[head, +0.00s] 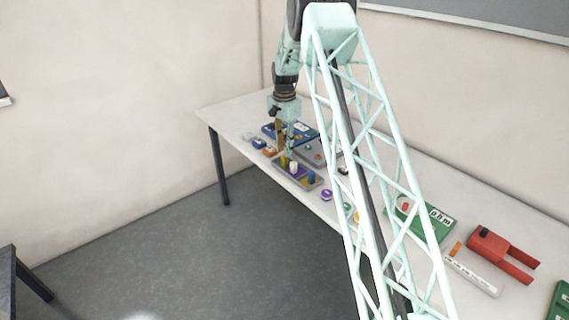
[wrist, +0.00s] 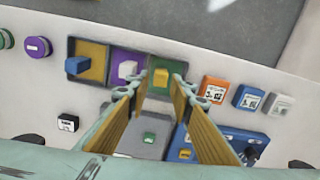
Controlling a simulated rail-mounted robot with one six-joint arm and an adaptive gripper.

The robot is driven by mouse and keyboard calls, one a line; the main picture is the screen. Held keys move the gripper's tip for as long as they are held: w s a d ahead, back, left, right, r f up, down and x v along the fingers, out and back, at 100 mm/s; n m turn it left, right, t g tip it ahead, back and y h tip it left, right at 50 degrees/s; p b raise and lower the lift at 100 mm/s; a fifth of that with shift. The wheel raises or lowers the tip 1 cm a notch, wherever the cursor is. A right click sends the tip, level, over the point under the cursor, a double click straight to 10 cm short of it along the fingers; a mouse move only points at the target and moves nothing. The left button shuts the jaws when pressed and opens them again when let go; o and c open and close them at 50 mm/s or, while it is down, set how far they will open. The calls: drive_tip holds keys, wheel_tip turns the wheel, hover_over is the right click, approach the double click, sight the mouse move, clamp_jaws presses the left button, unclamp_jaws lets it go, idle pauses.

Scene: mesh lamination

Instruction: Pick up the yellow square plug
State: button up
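The yellow square plug (wrist: 161,77) stands in the green compartment (wrist: 178,65) at the right end of a grey three-part tray (wrist: 124,49) in the wrist view. My gripper's two fingers (wrist: 160,83) are apart, one on either side of the plug in the picture. I see a gap between them, and cannot tell whether either finger touches the plug. In the head view my gripper (head: 287,150) points down over the far left end of the tray (head: 318,185); the plug is small and hard to make out there.
The tray also holds a white plug (wrist: 127,70) on purple and a blue plug (wrist: 77,66) on yellow. Orange (wrist: 214,90), blue (wrist: 247,96) and white (wrist: 279,104) blocks lie to the right. Purple (wrist: 38,47) and green round pieces lie left. Grey and blue panels (wrist: 225,141) are close by.

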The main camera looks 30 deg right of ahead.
sight(284, 157)
drive_tip(key=shift+w+f, duration=0.1)
drive_tip(key=shift+f, duration=2.45)
drive_tip(key=shift+c, duration=0.2)
drive_tip(key=c, duration=0.6)
drive_tip(key=shift+r, duration=0.15)
drive_tip(key=shift+r, duration=4.85)
